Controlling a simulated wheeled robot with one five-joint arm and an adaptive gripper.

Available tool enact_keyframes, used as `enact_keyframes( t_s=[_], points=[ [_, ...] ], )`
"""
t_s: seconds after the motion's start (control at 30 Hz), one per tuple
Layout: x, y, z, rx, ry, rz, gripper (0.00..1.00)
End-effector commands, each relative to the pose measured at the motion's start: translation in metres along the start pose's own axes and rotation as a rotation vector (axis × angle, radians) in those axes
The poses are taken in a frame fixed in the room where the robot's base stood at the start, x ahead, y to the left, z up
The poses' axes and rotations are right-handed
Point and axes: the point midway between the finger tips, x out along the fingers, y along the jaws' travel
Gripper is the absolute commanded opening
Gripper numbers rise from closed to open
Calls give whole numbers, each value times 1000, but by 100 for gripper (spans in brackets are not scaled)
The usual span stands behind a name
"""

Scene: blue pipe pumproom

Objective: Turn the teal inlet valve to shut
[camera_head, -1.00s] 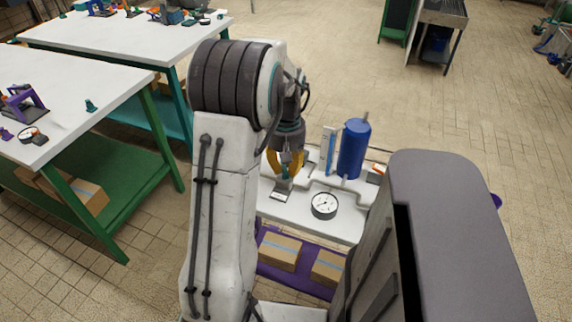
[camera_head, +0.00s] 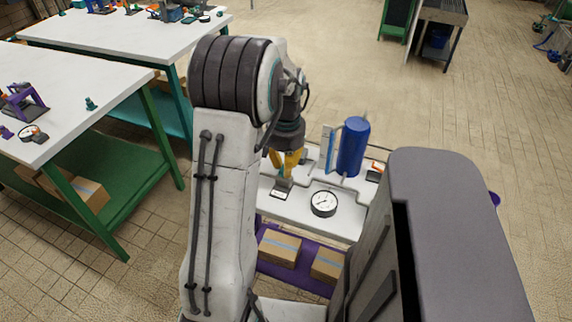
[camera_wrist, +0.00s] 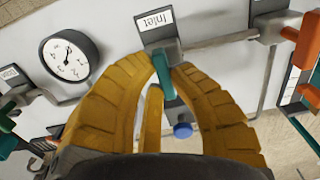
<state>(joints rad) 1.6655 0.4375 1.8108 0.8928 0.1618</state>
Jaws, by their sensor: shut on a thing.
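The teal inlet valve handle (camera_wrist: 154,102) shows in the wrist view as a teal lever between my yellow fingers. My gripper (camera_wrist: 167,70) is shut on it, with a fingertip on each side. The valve's grey body with a white "Inlet" label (camera_wrist: 157,20) sits just beyond the fingertips, on a grey pipe. In the head view my gripper (camera_head: 286,163) points down over the white bench top, and the inlet label plate (camera_head: 279,193) shows just below it. The fingers hide most of the handle there.
A pressure gauge (camera_wrist: 69,58) lies left of the valve. A blue knob (camera_wrist: 182,130) is near the right finger. Orange (camera_wrist: 307,42) and other teal handles flank the gripper. A blue tank (camera_head: 353,147) stands behind right of it. Boxes (camera_head: 280,248) lie on the purple shelf below.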

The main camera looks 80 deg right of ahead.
Motion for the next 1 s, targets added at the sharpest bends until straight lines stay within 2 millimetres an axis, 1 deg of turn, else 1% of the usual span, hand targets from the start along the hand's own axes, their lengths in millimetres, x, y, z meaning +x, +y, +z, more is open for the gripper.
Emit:
enact_keyframes(
  t_s=[0.5,0.53,0.6,0.8,0.83,1.0],
  points=[
    [2,0,1,23,-5,1,0],
    [2,0,1,23,-5,1,19],
    [2,0,1,22,-5,1,25],
    [1,0,1,21,-2,0,43],
    [1,0,1,21,-2,0,45],
    [0,0,0,20,-1,0,45]
  ],
)
